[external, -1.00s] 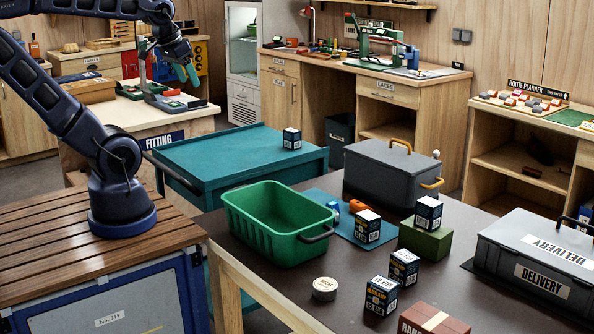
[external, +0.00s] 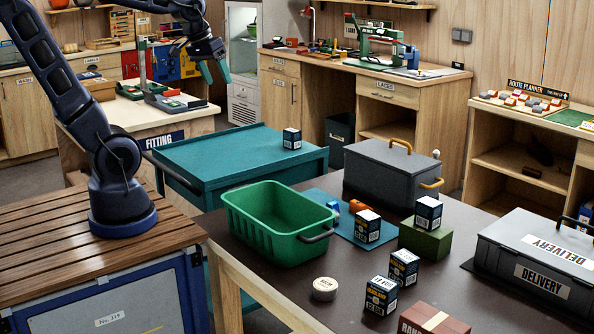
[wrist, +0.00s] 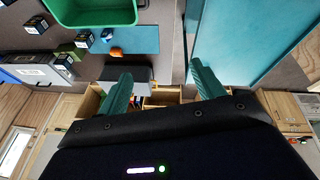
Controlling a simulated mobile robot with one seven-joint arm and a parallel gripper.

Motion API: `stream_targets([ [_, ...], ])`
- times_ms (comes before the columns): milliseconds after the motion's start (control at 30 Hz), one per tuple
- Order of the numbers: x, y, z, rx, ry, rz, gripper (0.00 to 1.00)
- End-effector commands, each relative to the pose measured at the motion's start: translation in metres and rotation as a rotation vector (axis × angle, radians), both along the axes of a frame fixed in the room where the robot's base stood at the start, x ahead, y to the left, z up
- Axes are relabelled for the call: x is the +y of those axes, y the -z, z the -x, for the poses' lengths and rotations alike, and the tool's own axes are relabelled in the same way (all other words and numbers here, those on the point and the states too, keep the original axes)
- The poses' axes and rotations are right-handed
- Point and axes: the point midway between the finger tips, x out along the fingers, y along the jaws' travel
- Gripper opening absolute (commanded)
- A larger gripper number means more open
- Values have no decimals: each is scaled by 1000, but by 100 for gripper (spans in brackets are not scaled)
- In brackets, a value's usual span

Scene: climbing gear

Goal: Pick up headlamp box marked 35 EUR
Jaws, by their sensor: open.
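Several dark blue and white boxes are in the external view. One box (external: 291,138) stands on the teal cart and one box (external: 367,227) on the blue mat. One box (external: 428,213) sits on a green block, and two boxes (external: 404,267) (external: 381,296) stand at the table front. I cannot read which is marked 35 EUR. My gripper (external: 215,73) is open and empty, high at the upper left, apart from every box. Its two green fingers (wrist: 162,85) show apart in the wrist view.
A green bin (external: 238,222) stands at the table's left. A dark grey case (external: 385,179), a delivery case (external: 540,262), a round tin (external: 324,289) and a reddish-brown box (external: 434,320) are also on the table. The teal cart (external: 225,165) is mostly bare on top.

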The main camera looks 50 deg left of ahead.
Motion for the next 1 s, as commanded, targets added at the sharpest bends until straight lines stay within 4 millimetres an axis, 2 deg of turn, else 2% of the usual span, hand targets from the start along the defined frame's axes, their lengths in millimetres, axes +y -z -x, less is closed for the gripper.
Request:
stream_targets([
  [100,-20,6,-28,35,-64,55,67],
  [467,-90,39,-102,152,-288,212,67],
  [767,-156,83,-154,269,-493,316,67],
  [1000,-212,130,-187,373,-671,380,67],
])
